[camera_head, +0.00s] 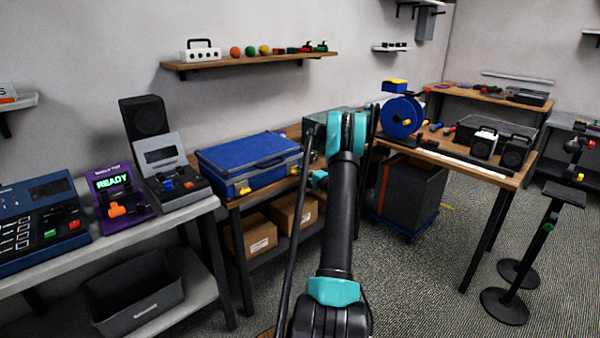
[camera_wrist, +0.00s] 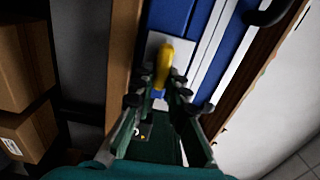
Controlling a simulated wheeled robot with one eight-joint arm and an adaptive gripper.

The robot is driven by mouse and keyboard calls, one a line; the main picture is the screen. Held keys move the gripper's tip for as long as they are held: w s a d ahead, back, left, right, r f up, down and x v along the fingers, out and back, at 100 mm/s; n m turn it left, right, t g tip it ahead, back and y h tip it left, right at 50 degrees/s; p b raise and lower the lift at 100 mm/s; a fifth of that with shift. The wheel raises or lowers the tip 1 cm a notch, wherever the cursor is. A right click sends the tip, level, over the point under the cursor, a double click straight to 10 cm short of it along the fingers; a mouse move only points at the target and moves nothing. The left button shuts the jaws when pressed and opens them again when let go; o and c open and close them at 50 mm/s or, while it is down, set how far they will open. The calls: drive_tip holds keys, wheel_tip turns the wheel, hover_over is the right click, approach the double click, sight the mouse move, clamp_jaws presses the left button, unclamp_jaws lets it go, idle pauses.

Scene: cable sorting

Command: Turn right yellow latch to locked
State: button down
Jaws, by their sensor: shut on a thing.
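A closed blue case (camera_head: 245,158) lies on the wooden bench. Its left yellow latch (camera_head: 243,188) and right yellow latch (camera_head: 295,170) show on the front face in the head view. My gripper (camera_head: 316,179) is beside the case's right front end, partly hidden by my arm. In the wrist view my gripper (camera_wrist: 158,97) has its fingers on both sides of the right yellow latch (camera_wrist: 163,65) and is shut on it. The latch sits on a pale plate on the case's blue side. Its base is partly hidden between the fingers.
Cardboard boxes (camera_head: 262,236) stand on the shelf below the case; they also show at the left of the wrist view (camera_wrist: 25,70). A blue cable reel (camera_head: 402,116) stands on the bench to the right. A purple tester reading READY (camera_head: 118,190) is on the left bench.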

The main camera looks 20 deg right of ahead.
drive_tip(key=shift+m, duration=0.3)
drive_tip(key=c, duration=1.5)
unclamp_jaws()
drive_tip(key=shift+c, duration=0.2)
drive_tip(key=v, duration=1.2)
